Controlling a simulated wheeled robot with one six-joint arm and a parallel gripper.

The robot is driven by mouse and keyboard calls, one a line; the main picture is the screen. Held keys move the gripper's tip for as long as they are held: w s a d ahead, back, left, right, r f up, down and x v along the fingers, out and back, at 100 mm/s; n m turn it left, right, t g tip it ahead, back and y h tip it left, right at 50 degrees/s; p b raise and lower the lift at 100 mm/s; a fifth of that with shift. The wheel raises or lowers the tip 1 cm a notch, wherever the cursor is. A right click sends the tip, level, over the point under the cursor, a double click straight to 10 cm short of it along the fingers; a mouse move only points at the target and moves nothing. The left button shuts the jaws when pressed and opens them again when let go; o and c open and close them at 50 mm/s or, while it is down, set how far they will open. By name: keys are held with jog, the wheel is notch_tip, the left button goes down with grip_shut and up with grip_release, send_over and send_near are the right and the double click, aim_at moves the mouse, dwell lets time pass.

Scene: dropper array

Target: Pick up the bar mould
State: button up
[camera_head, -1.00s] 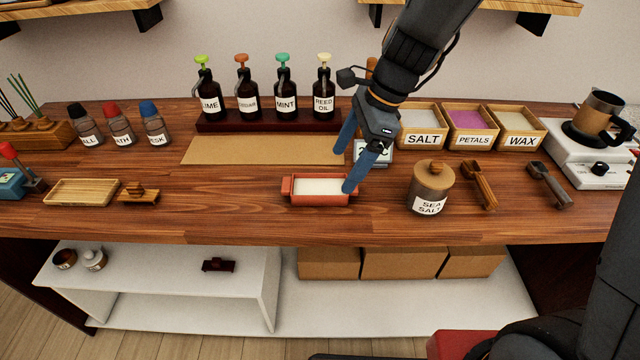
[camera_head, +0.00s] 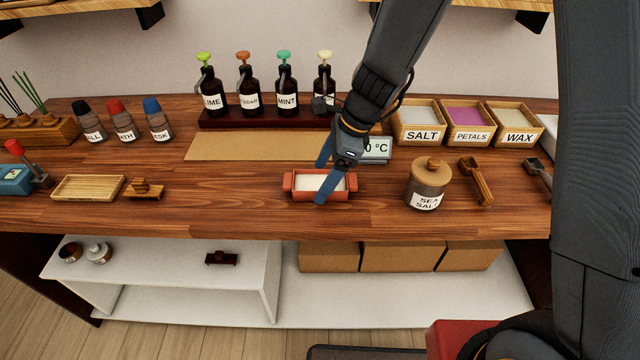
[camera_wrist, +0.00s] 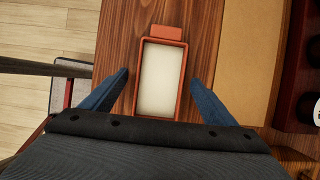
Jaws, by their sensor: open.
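The bar mould (camera_head: 345,190) is a small red-orange rectangular tray with end tabs and a pale white filling. It sits on the wooden counter near its front edge. My gripper (camera_head: 321,182) is open over the mould, its blue fingers at the far and near sides of it in the head view. In the wrist view the mould (camera_wrist: 160,77) lies lengthwise, with one finger of my gripper (camera_wrist: 159,92) to its left and the other to its right. The mould's near end is hidden by the gripper body. I cannot tell whether the fingers touch it.
A brown paper mat (camera_head: 250,146) lies behind the mould, before the pump bottles (camera_head: 285,95) on their dark stand. A temperature display (camera_head: 377,149) stands behind my gripper. The sea salt jar (camera_head: 428,184) stands to the right.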

jog(key=c, duration=1.3)
jog(key=shift+r, duration=0.25)
notch_tip(320, 180, up, 10)
jog(key=b, duration=0.1)
jog(key=shift+f, duration=0.25)
